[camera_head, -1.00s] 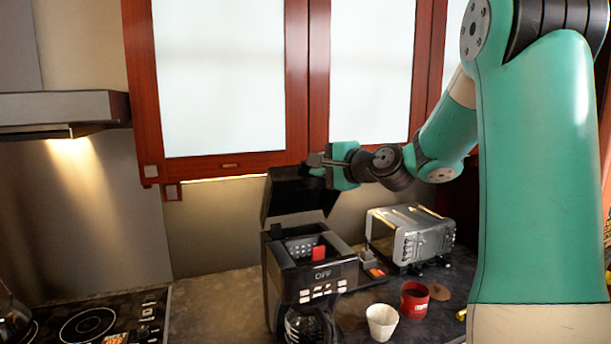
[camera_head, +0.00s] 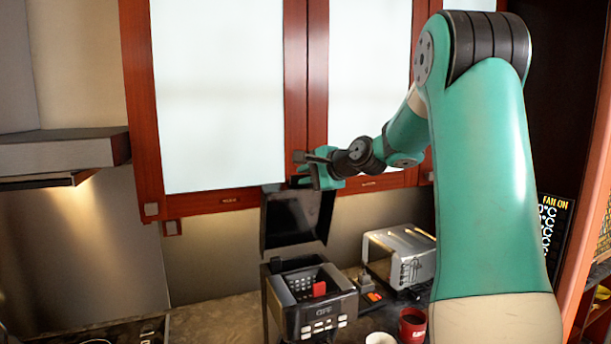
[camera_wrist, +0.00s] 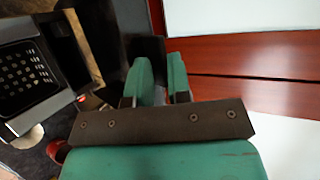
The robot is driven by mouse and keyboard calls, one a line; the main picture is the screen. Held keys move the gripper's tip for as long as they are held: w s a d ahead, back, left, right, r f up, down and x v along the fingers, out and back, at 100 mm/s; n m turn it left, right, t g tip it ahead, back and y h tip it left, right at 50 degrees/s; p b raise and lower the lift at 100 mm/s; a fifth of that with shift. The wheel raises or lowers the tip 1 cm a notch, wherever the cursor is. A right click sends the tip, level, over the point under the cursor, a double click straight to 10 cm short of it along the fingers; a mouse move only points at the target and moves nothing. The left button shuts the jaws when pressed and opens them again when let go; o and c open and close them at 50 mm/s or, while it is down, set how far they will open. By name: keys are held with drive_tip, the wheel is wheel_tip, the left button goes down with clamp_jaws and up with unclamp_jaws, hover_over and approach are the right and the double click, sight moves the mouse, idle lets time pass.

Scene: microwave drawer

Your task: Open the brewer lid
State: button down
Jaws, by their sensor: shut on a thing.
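The black coffee brewer (camera_head: 318,312) stands on the counter, its filter basket open at the top and a red piece inside. Its lid (camera_head: 292,218) is raised to nearly upright behind the basket. In the wrist view, my green fingers (camera_wrist: 160,80) are close together beside the dark lid (camera_wrist: 115,40), and the open brewer basket (camera_wrist: 28,75) shows at the left. The exact grip on the lid edge is partly hidden by the fingers.
A red-framed wall cabinet (camera_head: 300,100) hangs right behind and above my gripper. A silver toaster (camera_head: 400,257) stands right of the brewer. A red mug (camera_head: 412,325) and a white cup (camera_head: 380,339) stand in front. A range hood (camera_head: 60,152) is at left.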

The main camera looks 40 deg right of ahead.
drive_tip(key=shift+f, duration=0.25)
drive_tip(key=c, duration=1.2)
unclamp_jaws()
drive_tip(key=shift+s+f, duration=0.1)
drive_tip(key=b+v, duration=0.6)
drive_tip(key=v, duration=1.1)
drive_tip(key=shift+r, duration=0.5)
drive_tip(key=shift+s, duration=0.1)
drive_tip(key=w+a+f+n+g+y+b, duration=0.2)
drive_tip(key=a+f+n+g+b, duration=0.3)
drive_tip(key=a+f, duration=0.55)
drive_tip(key=w+a+f+n+g+y+b, duration=0.1)
drive_tip(key=w+a+f+n+y+b, duration=0.15)
drive_tip(key=a+f+n, duration=0.8)
drive_tip(key=s+a+f+n+g+h+b, duration=0.1)
drive_tip(key=s+a+f+n+g+b, duration=0.4)
drive_tip(key=s+a+f+n, duration=0.5)
drive_tip(key=s+a+f+g, duration=0.2)
drive_tip(key=s+a+f, duration=0.3)
drive_tip(key=s+a, duration=0.2)
drive_tip(key=shift+s+n+g+b, duration=0.3)
drive_tip(key=shift+s+n+g, duration=0.05)
drive_tip(key=shift+s+g, duration=0.1)
